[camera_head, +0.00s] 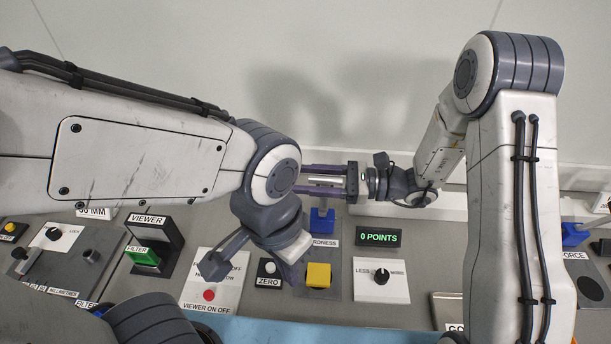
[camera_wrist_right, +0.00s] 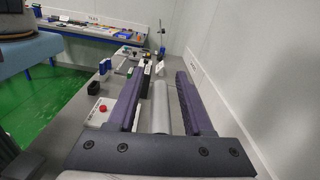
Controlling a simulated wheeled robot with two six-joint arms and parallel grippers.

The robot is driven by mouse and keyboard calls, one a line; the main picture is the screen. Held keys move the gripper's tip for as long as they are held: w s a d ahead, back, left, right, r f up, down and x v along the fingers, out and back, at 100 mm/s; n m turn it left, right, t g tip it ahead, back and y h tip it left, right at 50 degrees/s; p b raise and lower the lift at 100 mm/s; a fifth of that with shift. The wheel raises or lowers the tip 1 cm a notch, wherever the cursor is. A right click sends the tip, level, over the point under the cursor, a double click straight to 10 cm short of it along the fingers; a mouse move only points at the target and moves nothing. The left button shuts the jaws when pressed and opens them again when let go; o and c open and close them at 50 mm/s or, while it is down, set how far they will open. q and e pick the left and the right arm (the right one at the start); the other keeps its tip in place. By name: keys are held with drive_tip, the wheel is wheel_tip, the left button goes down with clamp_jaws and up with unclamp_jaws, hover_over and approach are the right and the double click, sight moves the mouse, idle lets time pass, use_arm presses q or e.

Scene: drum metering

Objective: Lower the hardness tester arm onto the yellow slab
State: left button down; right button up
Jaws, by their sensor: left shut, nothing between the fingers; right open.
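The yellow slab (camera_head: 318,275) lies on a grey plate below the partly hidden HARDNESS label. The tester's blue part (camera_head: 322,222) stands just behind it. My right gripper (camera_head: 306,181) is open above the blue part, its purple fingers pointing left. A pale grey cylindrical bar lies between these fingers, clear in the right wrist view (camera_wrist_right: 161,108); it may be the tester's arm, but its connection is hidden. The fingers stand apart on both sides of it. My left gripper (camera_head: 290,274) is shut and empty, pointing down just left of the slab.
The display (camera_head: 380,238) reads 0 POINTS. A LESS/MORE knob (camera_head: 381,276) sits right of the slab, and a ZERO button (camera_head: 269,268) left of it. The VIEWER box (camera_head: 152,245) and a red button (camera_head: 209,295) are farther left. The wall is close behind.

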clamp_jaws()
idle(1.4)
